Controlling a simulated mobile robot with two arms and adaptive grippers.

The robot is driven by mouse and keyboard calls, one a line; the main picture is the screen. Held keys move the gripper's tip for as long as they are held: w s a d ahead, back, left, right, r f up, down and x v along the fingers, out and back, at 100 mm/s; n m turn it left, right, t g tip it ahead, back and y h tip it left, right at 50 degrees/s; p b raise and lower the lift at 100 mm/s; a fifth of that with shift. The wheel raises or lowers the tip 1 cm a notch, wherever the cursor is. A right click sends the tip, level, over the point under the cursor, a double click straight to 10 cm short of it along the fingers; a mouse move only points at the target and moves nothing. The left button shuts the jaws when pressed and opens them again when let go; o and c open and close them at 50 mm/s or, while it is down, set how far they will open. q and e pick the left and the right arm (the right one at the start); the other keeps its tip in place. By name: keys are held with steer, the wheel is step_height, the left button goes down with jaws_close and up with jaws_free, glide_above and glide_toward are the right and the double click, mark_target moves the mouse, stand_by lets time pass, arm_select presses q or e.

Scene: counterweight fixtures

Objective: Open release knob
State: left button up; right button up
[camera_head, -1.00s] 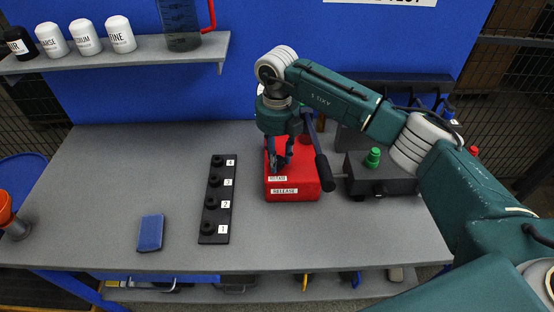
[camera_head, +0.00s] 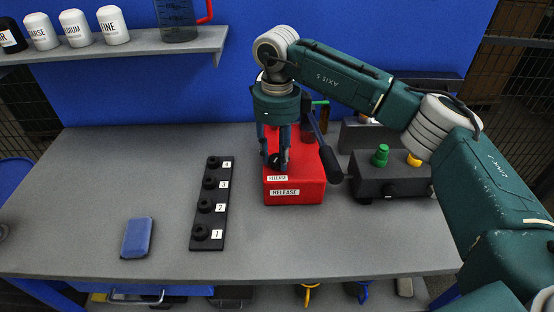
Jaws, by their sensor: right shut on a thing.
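A red box (camera_head: 305,185) with RELEASE labels stands on the grey table. A small black release knob (camera_head: 274,160) shows on top of it, partly hidden by the gripper fingers. My right gripper (camera_head: 277,163) points down over the box, its fingers shut around the knob. A black lever handle (camera_head: 330,163) slants down along the box's right side. My left gripper is not in view.
A dark box with a green button (camera_head: 380,155) and a yellow one stands right of the red box. A black strip with numbered posts (camera_head: 208,208) and a blue block (camera_head: 137,238) lie to the left. A shelf (camera_head: 150,44) holds labelled bottles.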

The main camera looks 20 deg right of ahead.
mark_target(277, 157)
steer(key=n+b, duration=0.1)
steer(key=n, duration=0.2)
steer(key=shift+w+r, duration=0.1)
steer(key=shift+w, duration=0.05)
steer(key=shift+n+b, duration=0.45)
steer(key=shift+n, duration=0.65)
steer(key=shift+r+n, duration=0.1)
steer(key=shift+n, duration=0.2)
steer(key=o, duration=1.1)
steer(key=shift+o, duration=0.2)
step_height(277, 157, up, 12)
